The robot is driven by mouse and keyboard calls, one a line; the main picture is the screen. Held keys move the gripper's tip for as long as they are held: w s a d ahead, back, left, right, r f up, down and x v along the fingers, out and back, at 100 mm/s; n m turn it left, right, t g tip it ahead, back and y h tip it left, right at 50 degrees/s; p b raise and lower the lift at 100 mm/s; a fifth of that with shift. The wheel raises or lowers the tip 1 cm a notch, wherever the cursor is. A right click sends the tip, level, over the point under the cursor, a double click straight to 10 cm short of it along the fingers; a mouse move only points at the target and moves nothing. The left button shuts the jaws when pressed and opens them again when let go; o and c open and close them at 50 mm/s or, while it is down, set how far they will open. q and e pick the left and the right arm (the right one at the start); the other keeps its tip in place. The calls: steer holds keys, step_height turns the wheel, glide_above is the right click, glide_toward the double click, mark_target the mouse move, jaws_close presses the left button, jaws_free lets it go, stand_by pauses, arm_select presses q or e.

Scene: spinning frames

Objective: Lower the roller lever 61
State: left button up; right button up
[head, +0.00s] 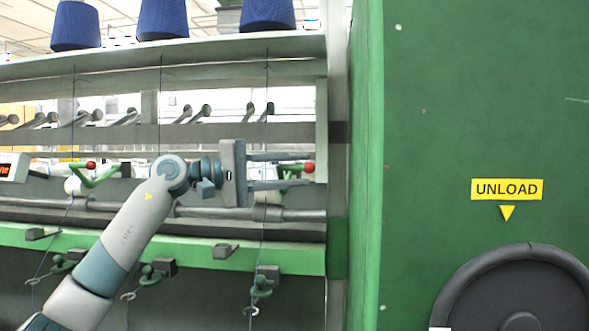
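Two green levers with red ball knobs show in the head view. One lever (97,178) is at the left, with its knob (90,166) raised. The other lever (289,171) is at the right, partly hidden by my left gripper, with its red knob (309,168). No number is readable on either lever. My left gripper (312,171) points right with two long fingers apart, one above and one below the right knob's height. A gap shows between the knob and each finger; depth is hard to tell. My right gripper is not in view.
A large green cabinet (430,110) with an UNLOAD label (507,189) and a dark wheel (520,295) stands at the right. Blue yarn cones (163,18) sit on the top shelf. A grey bar (100,207) and a green rail (300,257) run below the levers.

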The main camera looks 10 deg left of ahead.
arm_select(q)
steer(key=shift+s+r, duration=0.1)
